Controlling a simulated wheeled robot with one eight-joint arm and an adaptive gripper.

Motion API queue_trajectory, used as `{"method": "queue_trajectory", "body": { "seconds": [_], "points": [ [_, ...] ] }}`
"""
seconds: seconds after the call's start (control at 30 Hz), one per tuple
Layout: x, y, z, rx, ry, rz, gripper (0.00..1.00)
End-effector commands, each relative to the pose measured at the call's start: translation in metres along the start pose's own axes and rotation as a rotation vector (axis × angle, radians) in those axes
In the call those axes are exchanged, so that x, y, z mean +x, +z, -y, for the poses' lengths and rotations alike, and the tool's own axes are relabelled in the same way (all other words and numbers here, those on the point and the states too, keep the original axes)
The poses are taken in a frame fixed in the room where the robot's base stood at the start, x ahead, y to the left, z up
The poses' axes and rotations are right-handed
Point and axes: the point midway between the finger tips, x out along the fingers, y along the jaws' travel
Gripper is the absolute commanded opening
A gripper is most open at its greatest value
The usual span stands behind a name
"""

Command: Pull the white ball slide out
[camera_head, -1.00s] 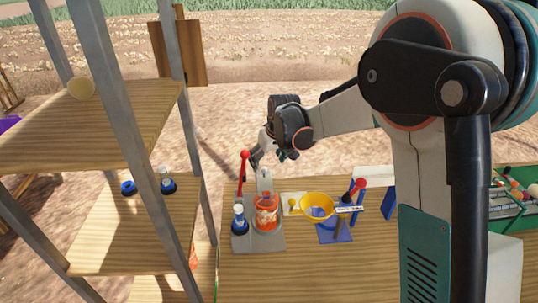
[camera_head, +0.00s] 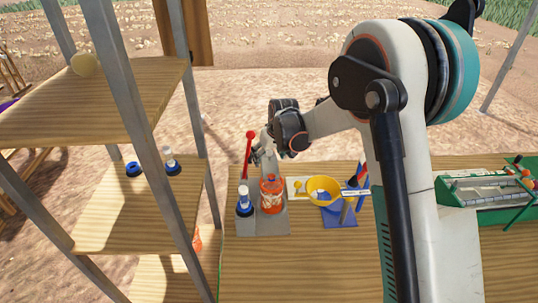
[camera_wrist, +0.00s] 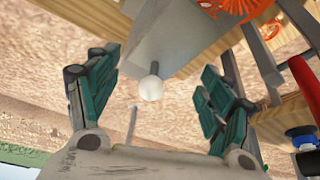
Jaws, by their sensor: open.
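The white ball (camera_wrist: 151,88) is the knob of a short thin rod sticking out of a grey block (camera_wrist: 165,35) in the wrist view. My gripper (camera_wrist: 158,65) is open, with one teal finger on each side of the ball and clear gaps between. The fingers do not touch it. In the head view my gripper (camera_head: 262,153) is at the back of the grey device (camera_head: 262,224), behind its orange basket (camera_head: 272,192). The ball is hidden there.
A red-knobbed lever (camera_head: 249,136) rises beside the gripper, and a blue-and-white bottle (camera_head: 244,203) stands on the device. A yellow bowl (camera_head: 323,190) stands to the right. A wooden shelf (camera_head: 95,105) with grey posts is close on the left.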

Motion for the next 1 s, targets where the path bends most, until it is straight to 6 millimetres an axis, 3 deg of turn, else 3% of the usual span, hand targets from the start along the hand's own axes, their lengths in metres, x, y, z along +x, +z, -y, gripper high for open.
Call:
{"method": "queue_trajectory", "body": {
  "seconds": [0.03,0.2,0.27,0.33,0.4,1.0],
  "points": [
    [-0.0001,0.0,0.0,0.0,0.0,0.0,0.62],
    [-0.0002,0.0001,-0.0001,0.0,0.0,0.0,0.25],
    [-0.0001,0.0001,-0.0002,0.0,0.0,0.0,0.24],
    [0.0001,0.0004,-0.0003,0.0,0.0,0.001,0.1],
    [0.0004,0.0006,-0.0002,0.0,0.0,0.001,0.03],
    [0.0053,-0.0053,0.0017,-0.004,-0.006,0.003,0.0]
  ]
}}
